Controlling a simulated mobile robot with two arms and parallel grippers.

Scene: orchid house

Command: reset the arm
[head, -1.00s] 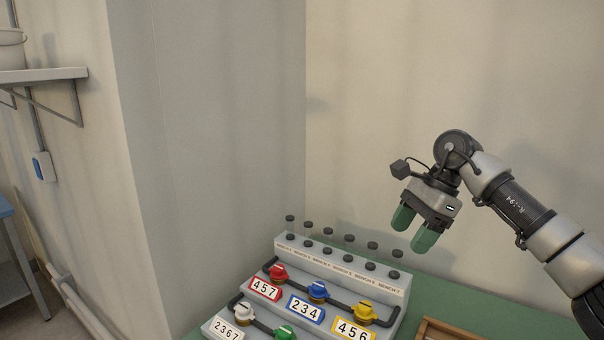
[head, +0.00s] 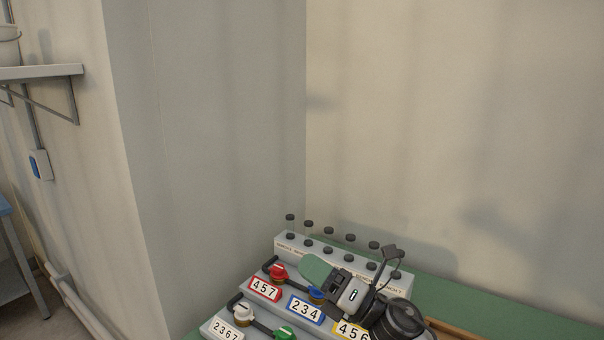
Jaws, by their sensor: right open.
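My right gripper (head: 318,272) has green fingers and reaches in from the lower right over the valve panel (head: 225,313). It is open, and no object shows in it. Its fingertips are above the upper valve row, close to the blue valve (head: 316,293), which is partly hidden. The red valve (head: 278,271) is just left of the fingers. From this angle I cannot tell whether the fingers touch anything. My left gripper is not in view.
A white valve (head: 243,312) and a green valve (head: 285,333) sit in the lower row. Dark-capped vials (head: 290,217) stand along the panel's back. The yellow valve is hidden behind my arm. A wooden tray (head: 455,331) lies right on the green bench top (head: 500,318). A wall shelf (head: 40,72) hangs left.

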